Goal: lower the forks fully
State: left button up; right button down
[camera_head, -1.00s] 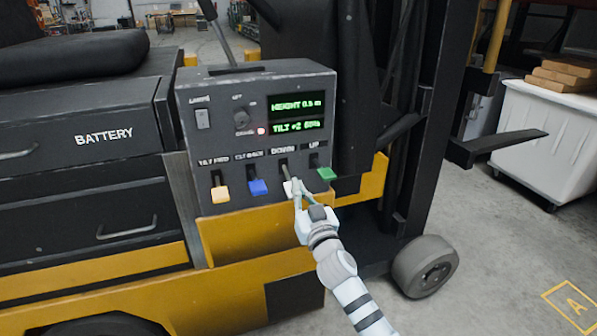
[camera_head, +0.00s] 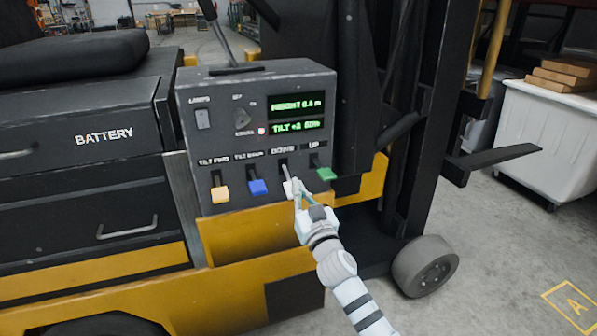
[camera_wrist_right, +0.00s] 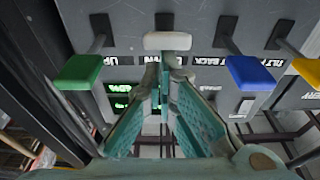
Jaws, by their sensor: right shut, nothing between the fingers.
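The white lever labelled DOWN (camera_head: 287,187) is on the dark control box (camera_head: 222,128) of a yellow forklift. My right gripper (camera_head: 296,190) is shut, its fingertips at the white knob with nothing between them. In the right wrist view the gripper (camera_wrist_right: 166,64) points at the white knob (camera_wrist_right: 167,41); whether it touches is hard to tell. The green UP lever (camera_head: 326,173) is just right of it. The display (camera_head: 297,106) shows a blurred height, seemingly 0.4 m, and a tilt line. A black fork (camera_head: 500,157) sticks out right of the mast, above the floor. My left gripper is not in view.
The blue lever (camera_head: 258,186) and yellow lever (camera_head: 220,194) stand left of the white one. A white bin (camera_head: 545,140) with cardboard boxes (camera_head: 562,78) on top stands behind the fork.

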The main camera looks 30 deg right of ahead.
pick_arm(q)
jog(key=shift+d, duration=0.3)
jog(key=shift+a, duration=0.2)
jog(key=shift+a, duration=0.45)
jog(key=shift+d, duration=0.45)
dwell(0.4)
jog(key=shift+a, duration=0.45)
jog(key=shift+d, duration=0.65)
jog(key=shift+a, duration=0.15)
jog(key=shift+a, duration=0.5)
